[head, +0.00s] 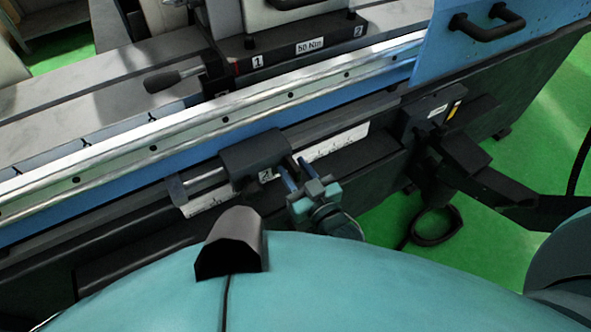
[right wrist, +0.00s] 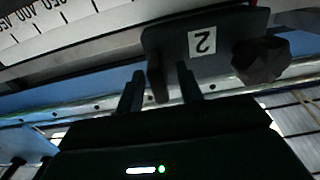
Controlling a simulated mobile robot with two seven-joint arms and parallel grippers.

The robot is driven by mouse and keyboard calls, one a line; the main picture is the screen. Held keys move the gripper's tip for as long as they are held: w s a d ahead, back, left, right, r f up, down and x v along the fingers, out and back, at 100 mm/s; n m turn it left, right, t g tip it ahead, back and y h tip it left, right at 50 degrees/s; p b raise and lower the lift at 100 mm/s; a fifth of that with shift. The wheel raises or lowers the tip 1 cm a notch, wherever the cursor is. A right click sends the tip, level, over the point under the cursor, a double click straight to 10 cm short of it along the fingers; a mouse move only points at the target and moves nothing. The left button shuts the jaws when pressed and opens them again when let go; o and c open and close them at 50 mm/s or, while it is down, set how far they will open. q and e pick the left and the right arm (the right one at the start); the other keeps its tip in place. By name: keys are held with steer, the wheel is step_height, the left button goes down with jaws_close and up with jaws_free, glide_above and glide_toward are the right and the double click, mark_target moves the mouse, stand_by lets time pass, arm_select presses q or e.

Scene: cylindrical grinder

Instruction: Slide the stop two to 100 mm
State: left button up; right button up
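Stop two (head: 252,155) is a dark block with a white "2" label, on a rail along the front of the grinder in the head view. It also shows at the top of the right wrist view (right wrist: 225,25). A white printed scale (head: 335,141) runs behind and beside it. My right gripper (head: 296,172) is at the right end of the stop. In the right wrist view its two fingers (right wrist: 160,88) are apart, with a short dark pin (right wrist: 157,80) of the stop between them and gaps visible on both sides. My left gripper is not in view.
A dark knob (right wrist: 262,60) sits beside the label in the right wrist view. A dark control box (head: 430,108) stands right of the rail, and a blue panel with a handle (head: 487,22) is above it. A coiled black cable (head: 436,226) lies on the green floor.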

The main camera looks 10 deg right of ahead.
steer(key=b+v, duration=0.1)
steer(key=v, duration=1.2)
stand_by(0.4)
steer(key=s+d+f+m+g+h, duration=0.1)
steer(key=s+d+f+g+h, duration=0.1)
steer(key=s+f+g, duration=0.2)
steer(key=shift+d+f+g+h, duration=0.35)
steer(key=shift+f+g, duration=0.45)
steer(key=shift+g, duration=0.4)
steer(key=shift+a, duration=0.1)
stand_by(0.9)
